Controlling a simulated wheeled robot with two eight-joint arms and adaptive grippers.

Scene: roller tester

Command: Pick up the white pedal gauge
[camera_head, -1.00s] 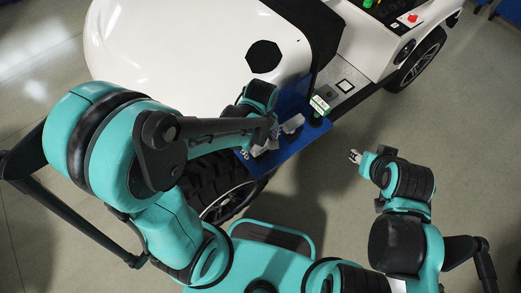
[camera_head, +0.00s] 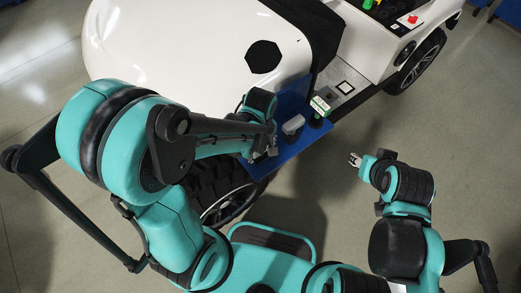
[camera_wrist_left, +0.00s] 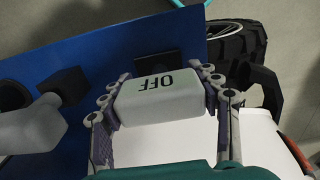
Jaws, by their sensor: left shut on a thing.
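The white pedal gauge (camera_wrist_left: 162,97), a rounded white block marked OFF, sits between the two fingers of my left gripper (camera_wrist_left: 164,92) in the left wrist view. The fingers are shut on its two sides. In the head view my left gripper (camera_head: 262,150) is over the front edge of the blue shelf, partly hidden by its own arm. I cannot tell whether the gauge touches the shelf. My right gripper (camera_head: 355,160) is open and empty, out over the floor to the right.
The blue shelf (camera_head: 290,148) is fixed beside the white vehicle (camera_head: 190,45). A grey-white tool (camera_head: 293,124) and a green-and-white device (camera_head: 320,106) stand on it. A black tyre (camera_head: 215,187) is below the shelf. The floor (camera_head: 460,130) at right is clear.

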